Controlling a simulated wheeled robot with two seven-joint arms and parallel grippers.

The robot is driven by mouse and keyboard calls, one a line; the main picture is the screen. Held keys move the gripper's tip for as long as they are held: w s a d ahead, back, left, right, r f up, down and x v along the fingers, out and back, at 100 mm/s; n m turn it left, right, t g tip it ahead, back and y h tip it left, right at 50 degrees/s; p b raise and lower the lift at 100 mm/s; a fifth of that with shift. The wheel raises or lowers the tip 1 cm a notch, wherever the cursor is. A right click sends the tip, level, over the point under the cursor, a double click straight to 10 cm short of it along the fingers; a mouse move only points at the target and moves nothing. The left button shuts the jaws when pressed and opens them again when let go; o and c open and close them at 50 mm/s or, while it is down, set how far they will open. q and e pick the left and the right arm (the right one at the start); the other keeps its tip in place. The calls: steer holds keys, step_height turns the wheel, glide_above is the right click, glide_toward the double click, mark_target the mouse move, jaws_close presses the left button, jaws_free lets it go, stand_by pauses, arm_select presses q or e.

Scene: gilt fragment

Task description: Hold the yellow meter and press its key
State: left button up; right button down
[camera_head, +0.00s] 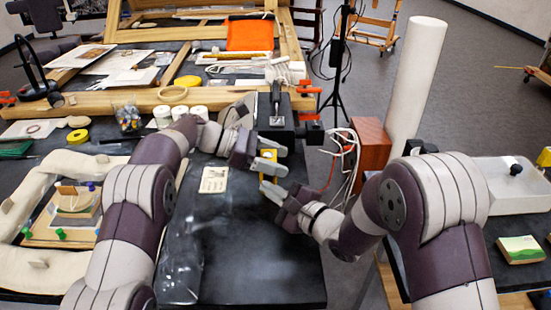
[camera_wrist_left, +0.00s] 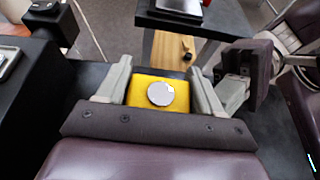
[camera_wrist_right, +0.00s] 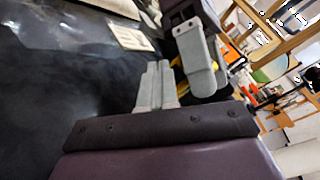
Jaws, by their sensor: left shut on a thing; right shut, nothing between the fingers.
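The yellow meter (camera_head: 268,154) is held above the dark table between the fingers of my left gripper (camera_head: 275,157). The left wrist view shows the meter (camera_wrist_left: 140,88) with a round grey-white disc facing the camera and one finger on each side. My right gripper (camera_head: 268,189) is shut and empty, just below and in front of the left one. In the right wrist view its closed fingertips (camera_wrist_right: 157,68) point up beside a left gripper finger, with a yellow sliver of the meter (camera_wrist_right: 208,82) behind. The key cannot be made out, and whether the right fingertips touch the meter is unclear.
The dark table (camera_head: 260,265) is clear in front of the grippers. A pale card (camera_head: 214,180) lies to their left, and a crumpled clear plastic sheet (camera_head: 182,260) below it. A black device (camera_head: 277,122) stands behind, with a reddish-brown block (camera_head: 371,143) and white cables to its right.

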steer(key=shift+s, duration=0.15)
steer(key=s, duration=0.5)
steer(key=shift+s+a, duration=0.1)
steer(key=shift+s, duration=0.3)
arm_select(q)
steer(key=o, duration=1.2)
steer(key=shift+c, duration=0.2)
